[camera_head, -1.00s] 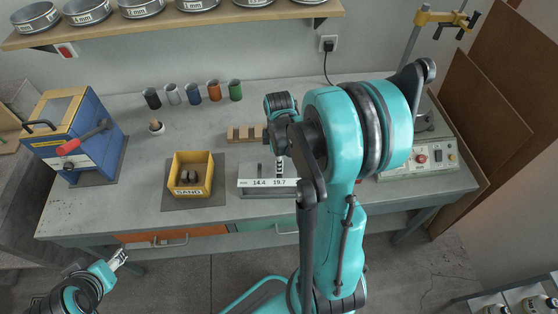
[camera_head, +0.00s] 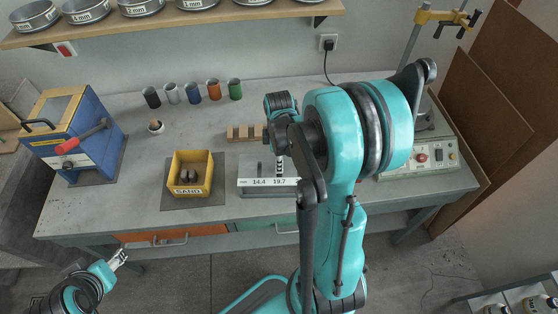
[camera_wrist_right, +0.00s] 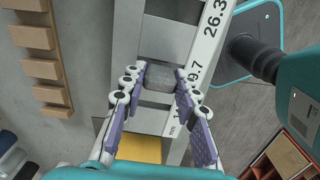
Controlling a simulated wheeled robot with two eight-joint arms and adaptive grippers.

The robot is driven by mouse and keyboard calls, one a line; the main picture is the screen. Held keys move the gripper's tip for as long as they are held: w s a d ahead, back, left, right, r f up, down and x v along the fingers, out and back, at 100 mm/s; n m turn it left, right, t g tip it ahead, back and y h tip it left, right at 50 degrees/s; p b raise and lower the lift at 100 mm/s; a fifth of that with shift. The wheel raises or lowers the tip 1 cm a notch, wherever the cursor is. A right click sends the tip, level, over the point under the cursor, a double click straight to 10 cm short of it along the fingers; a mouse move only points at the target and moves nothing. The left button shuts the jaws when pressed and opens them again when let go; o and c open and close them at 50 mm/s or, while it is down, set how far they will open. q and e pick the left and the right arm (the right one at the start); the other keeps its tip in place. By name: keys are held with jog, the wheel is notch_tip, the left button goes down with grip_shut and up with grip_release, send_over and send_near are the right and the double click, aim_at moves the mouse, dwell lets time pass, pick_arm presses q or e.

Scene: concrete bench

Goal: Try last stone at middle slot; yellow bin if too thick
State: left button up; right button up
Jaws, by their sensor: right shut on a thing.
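My right gripper (camera_wrist_right: 160,92) is shut on a grey stone (camera_wrist_right: 159,76), held between its two fingertips in the right wrist view. The stone is over the grey slot gauge (camera_wrist_right: 168,38), beside the 19.7 mark, which is the middle of three marks. I cannot tell whether it is above the slot or inside it. In the head view the gauge (camera_head: 250,188) shows 14.4 and 19.7; my right arm hides the rest. The yellow bin (camera_head: 178,186), labelled SAND, holds dark stones to the left of the gauge. My left gripper (camera_head: 119,258) is low at left, away from the bench; its jaws are too small to read.
A wooden block rack (camera_head: 246,132) stands behind the gauge. Several coloured cups (camera_head: 213,90) line the back. A blue machine (camera_head: 92,140) with a red handle is at left, and a control box (camera_head: 425,160) at right. Bench is clear between the blue machine and the bin.

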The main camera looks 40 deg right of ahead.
jog(key=shift+f+b, duration=0.8)
jog(key=shift+f, duration=0.05)
dwell(0.6)
jog(key=o, duration=1.2)
notch_tip(320, 180, up, 12)
jog(key=shift+r, duration=0.1)
dwell(0.4)
jog(key=s+a+m+t, duration=0.1)
jog(key=a+m+t, duration=0.1)
jog(key=a, duration=0.3)
jog(key=s+a+m+t, duration=0.2)
jog(key=a+m, duration=0.3)
jog(key=a, duration=0.1)
jog(key=s+a+m+t+b, duration=0.1)
jog(key=s+a+m+t, duration=0.1)
jog(key=a, duration=0.3)
jog(key=shift+a+r+m+t, duration=0.1)
jog(key=shift+a+m+t, duration=0.3)
jog(key=shift+m+t, duration=0.3)
